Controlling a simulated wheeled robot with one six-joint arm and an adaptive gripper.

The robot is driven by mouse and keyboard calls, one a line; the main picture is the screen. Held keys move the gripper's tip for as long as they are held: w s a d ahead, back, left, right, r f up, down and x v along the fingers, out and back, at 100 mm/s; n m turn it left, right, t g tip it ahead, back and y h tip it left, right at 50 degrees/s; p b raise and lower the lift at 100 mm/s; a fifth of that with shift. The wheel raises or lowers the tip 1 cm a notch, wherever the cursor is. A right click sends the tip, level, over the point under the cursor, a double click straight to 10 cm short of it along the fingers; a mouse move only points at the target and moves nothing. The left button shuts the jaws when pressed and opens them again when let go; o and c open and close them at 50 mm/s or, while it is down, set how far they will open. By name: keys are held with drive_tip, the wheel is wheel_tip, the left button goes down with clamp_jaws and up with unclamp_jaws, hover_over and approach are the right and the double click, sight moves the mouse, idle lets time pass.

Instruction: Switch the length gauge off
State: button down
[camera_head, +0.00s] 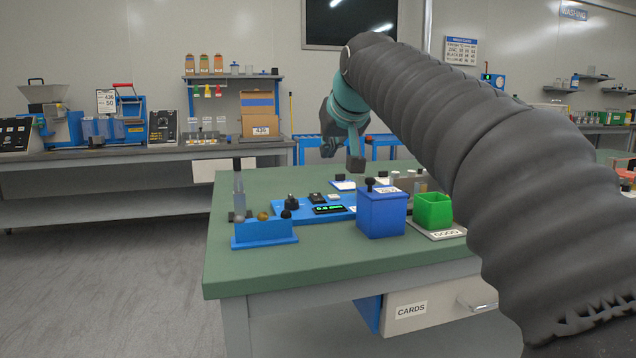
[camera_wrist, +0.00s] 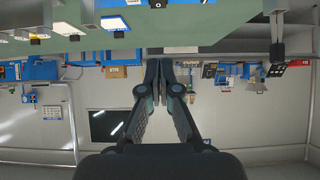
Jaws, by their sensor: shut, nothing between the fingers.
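My gripper (camera_wrist: 168,72) is shut and empty in the wrist view, pointing towards the back wall. In the head view my wrist hangs above the far side of the table, behind the gauge and clear of it; its fingers are hard to make out there.
The front of the green table (camera_head: 330,265) is clear.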

drive_tip(key=b, duration=0.1)
hover_over(315, 195)
drive_tip(key=s, duration=0.2)
drive_tip(key=f, duration=0.6)
drive_tip(key=shift+w+d+f, duration=0.2)
drive_tip(key=shift+d+f, duration=0.1)
drive_tip(key=shift+f, duration=0.05)
wheel_tip(315, 195, down, 2)
drive_tip(key=shift+f+b, duration=0.2)
drive_tip(key=shift+b, duration=0.4)
drive_tip(key=shift+f, duration=0.55)
drive_tip(key=shift+w+r+p, duration=0.15)
drive_tip(key=shift+r+p, duration=0.05)
drive_tip(key=shift+p, duration=0.65)
drive_tip(key=shift+f+g, duration=0.3)
drive_tip(key=shift+f, duration=0.15)
drive_tip(key=shift+w+a, duration=0.1)
drive_tip(key=shift+w+a+r+p, duration=0.2)
drive_tip(key=shift+w+p, duration=0.5)
drive_tip(key=shift+p, duration=0.15)
drive_tip(key=shift+r, duration=0.15)
